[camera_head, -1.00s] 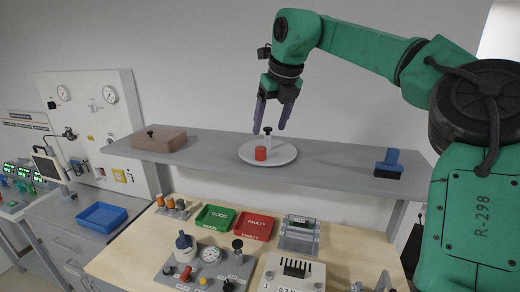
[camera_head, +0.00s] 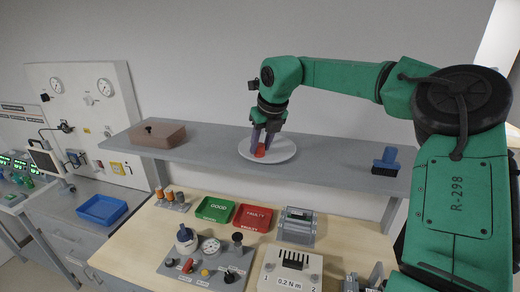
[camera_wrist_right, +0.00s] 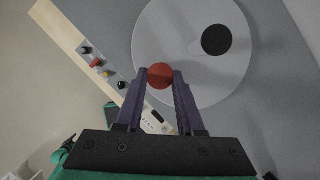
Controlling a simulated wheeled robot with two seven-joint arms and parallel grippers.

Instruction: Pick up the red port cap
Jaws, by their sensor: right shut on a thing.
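The red port cap (camera_head: 260,150) is on the white round plate (camera_head: 284,154) on the grey shelf. My right gripper (camera_head: 262,146) reaches down over the plate with its purple fingers on both sides of the cap, shut on it. In the right wrist view the red cap (camera_wrist_right: 160,76) sits between the fingertips (camera_wrist_right: 161,80), over the edge area of the plate (camera_wrist_right: 180,20). I cannot tell whether the cap still touches the plate. My left gripper is not in view.
A dark-topped part (camera_wrist_right: 216,40) stands on the plate beside the cap. On the shelf (camera_head: 330,165) are a brown box (camera_head: 157,136) at left and a blue brush-like item (camera_head: 386,161) at right. Below are green (camera_head: 215,209) and red (camera_head: 252,216) trays.

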